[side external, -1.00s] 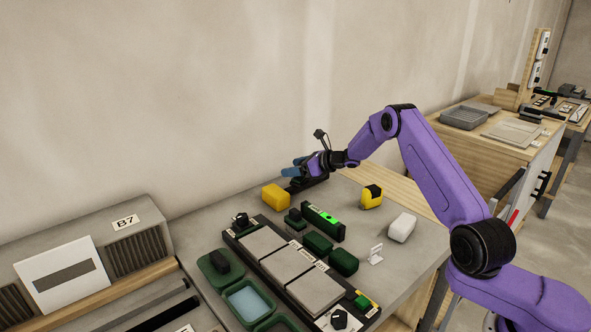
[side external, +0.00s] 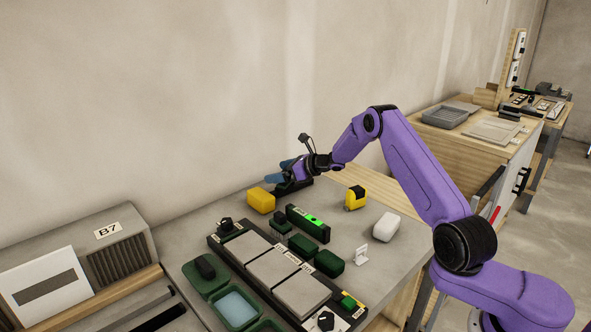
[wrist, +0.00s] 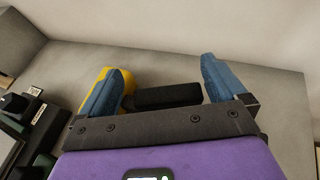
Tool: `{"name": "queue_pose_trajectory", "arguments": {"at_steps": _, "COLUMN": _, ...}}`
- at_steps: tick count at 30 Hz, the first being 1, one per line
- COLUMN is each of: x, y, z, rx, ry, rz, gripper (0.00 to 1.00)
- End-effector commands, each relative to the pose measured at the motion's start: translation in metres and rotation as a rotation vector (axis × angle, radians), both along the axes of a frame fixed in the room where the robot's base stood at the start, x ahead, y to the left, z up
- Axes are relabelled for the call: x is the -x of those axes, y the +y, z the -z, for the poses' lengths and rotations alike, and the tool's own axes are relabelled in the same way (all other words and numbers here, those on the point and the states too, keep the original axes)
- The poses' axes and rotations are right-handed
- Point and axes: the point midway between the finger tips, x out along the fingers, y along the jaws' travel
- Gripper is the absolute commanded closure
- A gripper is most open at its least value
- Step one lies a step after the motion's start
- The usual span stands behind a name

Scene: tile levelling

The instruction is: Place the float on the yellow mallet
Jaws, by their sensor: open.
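A yellow block (side external: 261,201), which looks like the mallet's head, lies on the grey bench near the wall. In the wrist view it shows partly behind the left finger (wrist: 122,82). A black bar (wrist: 167,96) lies beside it, between my fingers. I cannot tell whether this bar is the mallet's handle or a separate thing. My gripper (wrist: 168,85) has blue fingers, open and apart on either side of the bar, holding nothing. It also shows in the side view (side external: 290,172), low over the bench. A small green block with a dark top (side external: 281,223) may be the float; I cannot be sure.
A dark level with green lights (side external: 308,222), green blocks (side external: 328,263), a yellow-and-black tape measure (side external: 355,198) and a white block (side external: 386,227) lie nearby. A rack of grey tiles (side external: 273,268) and green trays (side external: 232,318) stand in front. The wall is close behind.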

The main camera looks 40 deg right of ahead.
Motion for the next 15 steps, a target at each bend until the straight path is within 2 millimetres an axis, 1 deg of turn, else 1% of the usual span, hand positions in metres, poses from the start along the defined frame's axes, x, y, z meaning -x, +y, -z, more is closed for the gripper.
{"name": "queue_pose_trajectory", "arguments": {"at_steps": 5, "x": 0.020, "y": -0.009, "z": -0.010, "rx": -0.001, "ry": 0.000, "rz": 0.004, "gripper": 0.02}}
{"name": "queue_pose_trajectory", "arguments": {"at_steps": 15, "x": 0.071, "y": -0.030, "z": -0.033, "rx": 0.000, "ry": -0.001, "rz": 0.003, "gripper": 0.02}}
